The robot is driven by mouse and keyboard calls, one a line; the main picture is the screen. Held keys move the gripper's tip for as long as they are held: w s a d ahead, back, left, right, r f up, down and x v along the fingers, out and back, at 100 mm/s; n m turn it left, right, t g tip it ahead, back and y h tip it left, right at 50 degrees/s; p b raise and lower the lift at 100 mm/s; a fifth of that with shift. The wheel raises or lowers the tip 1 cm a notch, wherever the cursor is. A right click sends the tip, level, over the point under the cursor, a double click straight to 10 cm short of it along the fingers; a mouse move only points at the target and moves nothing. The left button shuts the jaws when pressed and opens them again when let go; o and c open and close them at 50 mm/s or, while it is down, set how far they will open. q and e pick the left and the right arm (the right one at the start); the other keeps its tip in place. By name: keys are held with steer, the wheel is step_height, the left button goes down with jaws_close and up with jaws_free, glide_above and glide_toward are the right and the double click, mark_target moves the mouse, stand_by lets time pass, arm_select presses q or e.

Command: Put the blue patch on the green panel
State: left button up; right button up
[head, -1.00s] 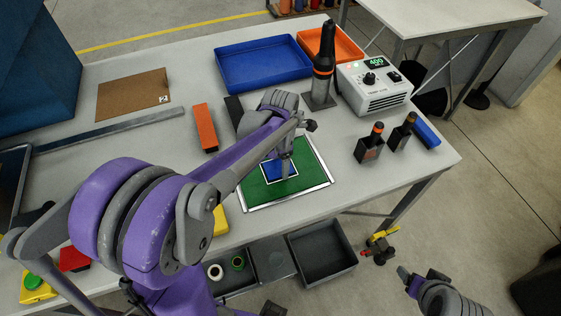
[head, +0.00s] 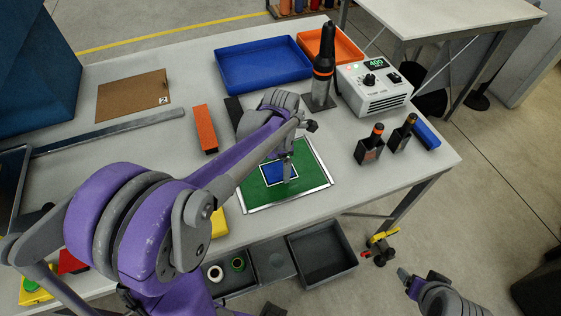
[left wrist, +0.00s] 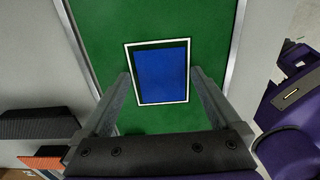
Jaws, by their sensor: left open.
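The green panel (head: 308,187) lies on the table in a light metal frame, and it fills the middle of the left wrist view (left wrist: 205,22). The blue patch (head: 273,173) lies flat on it, inside a white square outline with a dark green margin. In the left wrist view the blue patch (left wrist: 162,75) sits towards the right of that outline, with a wider gap at its left. My left gripper (head: 286,180) is over the panel at the patch; its open fingers (left wrist: 162,92) stand on either side of the outline. My right gripper (head: 408,280) is off the table at lower right, its jaws unclear.
A blue tray (head: 262,64), orange tray (head: 335,44), hot-air tool (head: 323,65) and its control box (head: 374,84) stand behind the panel. An orange block (head: 205,128) lies left. Two dark bottles (head: 370,147) stand right.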

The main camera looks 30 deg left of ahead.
mark_target(281, 168)
arm_select(q)
step_height(281, 168, up, 11)
steer(key=s+d+f+m+t, duration=0.1)
steer(key=s+m, duration=0.3)
steer(key=m, duration=0.4)
steer(key=s+d+f+m+t, duration=0.2)
steer(key=s+d+f+m, duration=0.1)
steer(key=m, duration=0.6)
steer(key=s+d+f+m+t+p, duration=0.1)
steer(key=s+d+f+m+t, duration=0.1)
steer(key=s+m, duration=0.3)
steer(key=shift+s+d+f+m, duration=0.1)
steer(key=shift+s+m, duration=0.1)
steer(key=shift+m, duration=0.65)
steer(key=shift+s+d+f+m, duration=0.1)
steer(key=shift+s+m, duration=0.05)
steer(key=shift+m, duration=0.7)
steer(key=shift+s+d+f+m+t, duration=0.1)
steer(key=shift+s+f+m+t, duration=0.15)
steer(key=shift+m, duration=0.35)
steer(key=shift+s+f+m+t, duration=0.15)
steer(key=shift+f+m, duration=0.05)
steer(key=shift+m, duration=0.4)
